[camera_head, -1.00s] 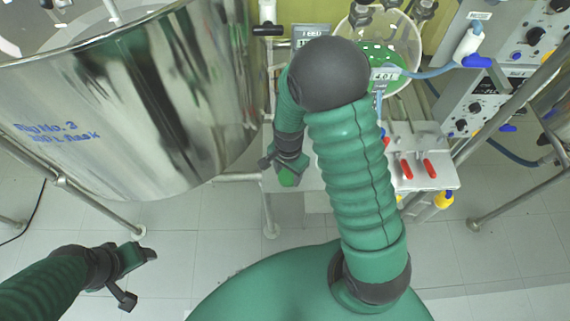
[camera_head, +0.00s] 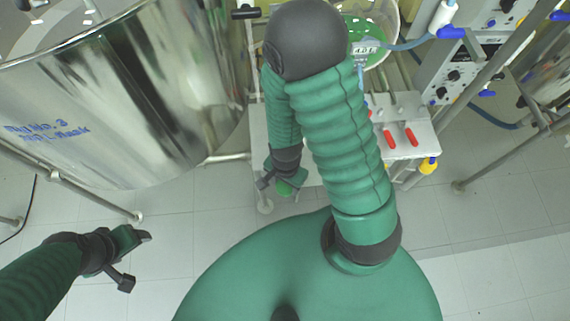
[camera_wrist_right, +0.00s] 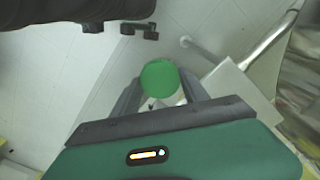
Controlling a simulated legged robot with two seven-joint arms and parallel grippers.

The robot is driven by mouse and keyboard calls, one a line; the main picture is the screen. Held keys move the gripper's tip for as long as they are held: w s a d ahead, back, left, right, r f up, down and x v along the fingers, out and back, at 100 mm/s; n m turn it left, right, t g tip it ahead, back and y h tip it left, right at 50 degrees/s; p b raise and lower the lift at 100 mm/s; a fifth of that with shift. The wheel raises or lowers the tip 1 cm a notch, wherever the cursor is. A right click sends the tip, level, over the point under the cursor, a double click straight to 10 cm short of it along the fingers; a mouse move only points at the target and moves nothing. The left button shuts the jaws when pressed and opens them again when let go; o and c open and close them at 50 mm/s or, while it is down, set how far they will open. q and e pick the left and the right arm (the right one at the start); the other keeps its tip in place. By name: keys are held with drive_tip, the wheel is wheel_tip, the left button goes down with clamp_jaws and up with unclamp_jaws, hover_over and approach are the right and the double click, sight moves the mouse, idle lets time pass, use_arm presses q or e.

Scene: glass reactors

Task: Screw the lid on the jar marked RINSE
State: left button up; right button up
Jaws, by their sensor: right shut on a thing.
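My right gripper (camera_head: 280,187) hangs beside the front left of the small bench. In the right wrist view (camera_wrist_right: 158,95) its two fingers are closed on the sides of a round green lid (camera_wrist_right: 160,77). The same green shows between the fingers in the head view (camera_head: 286,188). A pale patch shows just under the lid in the wrist view; I cannot tell whether it is a jar. No RINSE marking is readable. My left gripper (camera_head: 133,256) is open and empty over the floor at the lower left.
A large steel vessel (camera_head: 120,100) fills the upper left. The small bench (camera_head: 425,130) carries red-handled clamps (camera_head: 411,136). Behind it is a glass vessel of green liquid (camera_head: 375,40); control boxes (camera_head: 455,75) stand at the right. The tiled floor (camera_head: 170,230) in front is clear.

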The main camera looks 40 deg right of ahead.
drive_tip(key=w+a+r+n, duration=0.1)
drive_tip(key=w+r+n, duration=1)
drive_tip(key=w+n, duration=0.2)
drive_tip(key=shift+w+n, duration=0.2)
drive_tip(key=shift+n, duration=0.3)
